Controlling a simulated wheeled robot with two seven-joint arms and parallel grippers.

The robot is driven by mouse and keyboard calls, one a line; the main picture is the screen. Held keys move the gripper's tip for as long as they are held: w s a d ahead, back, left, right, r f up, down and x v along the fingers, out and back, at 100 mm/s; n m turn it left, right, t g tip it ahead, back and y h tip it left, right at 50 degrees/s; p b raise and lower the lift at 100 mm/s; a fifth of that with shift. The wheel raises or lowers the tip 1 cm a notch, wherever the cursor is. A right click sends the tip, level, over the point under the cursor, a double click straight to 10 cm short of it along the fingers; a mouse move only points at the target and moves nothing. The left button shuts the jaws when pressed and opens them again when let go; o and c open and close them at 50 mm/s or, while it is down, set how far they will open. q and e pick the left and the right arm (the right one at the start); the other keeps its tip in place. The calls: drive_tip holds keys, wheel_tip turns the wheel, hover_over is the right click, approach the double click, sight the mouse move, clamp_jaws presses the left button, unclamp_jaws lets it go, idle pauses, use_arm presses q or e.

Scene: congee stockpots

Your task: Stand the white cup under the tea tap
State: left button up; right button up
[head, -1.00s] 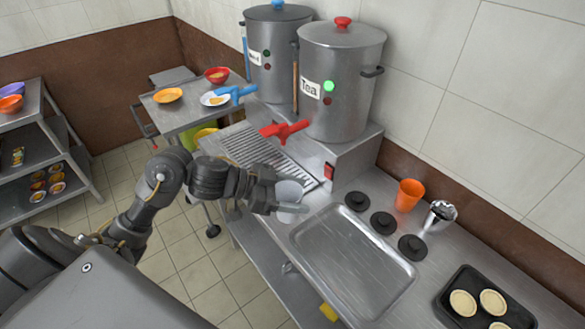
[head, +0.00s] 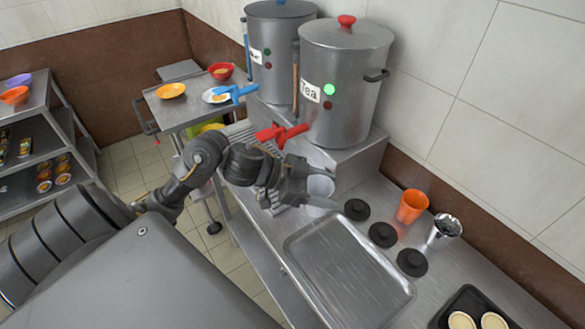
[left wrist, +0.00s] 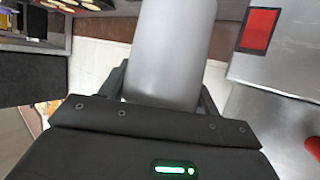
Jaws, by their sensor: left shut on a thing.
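The white cup (head: 319,187) is upright in my left gripper (head: 303,186), which is shut on it. The cup also fills the upper middle of the left wrist view (left wrist: 170,50), between the fingers. The gripper holds it at the front right of the tea pot's stand, to the right of the slatted drip grate. The tea pot (head: 342,90) is a steel stockpot with a "Tea" label, a red lid knob and a lit green light. Its red tap (head: 281,133) sticks out over the grate, up and left of the cup. My arm hides much of the grate. My right gripper is not in view.
A second steel pot (head: 278,50) with a blue tap (head: 233,93) stands behind. Black lids (head: 382,234), an orange cup (head: 412,206) and a metal cup (head: 444,229) stand at right. An empty tray (head: 345,275) lies in front. A red switch (left wrist: 259,30) is near the gripper.

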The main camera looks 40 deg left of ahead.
use_arm(q)
drive_tip(key=shift+s+r+n+t, duration=0.15)
drive_tip(key=shift+n+t, duration=0.15)
drive_tip(key=shift+t, duration=0.1)
drive_tip(key=shift+s+a+n+t+y+p, duration=0.15)
drive_tip(key=shift+n+t+y+p, duration=0.2)
drive_tip(key=shift+n+y, duration=0.3)
drive_tip(key=s+a+f+n+t+y+p, duration=0.1)
drive_tip(key=s+a+f+n+t+y, duration=0.1)
drive_tip(key=s+a+n+y, duration=0.3)
drive_tip(key=s+a+f+n+t+y+p, duration=0.1)
drive_tip(key=s+a+n+y, duration=0.4)
drive_tip(key=a, duration=0.5)
drive_tip(key=shift+s+f+t+y, duration=0.3)
drive_tip(key=shift+f+t+y, duration=0.15)
drive_tip(key=shift+f, duration=0.8)
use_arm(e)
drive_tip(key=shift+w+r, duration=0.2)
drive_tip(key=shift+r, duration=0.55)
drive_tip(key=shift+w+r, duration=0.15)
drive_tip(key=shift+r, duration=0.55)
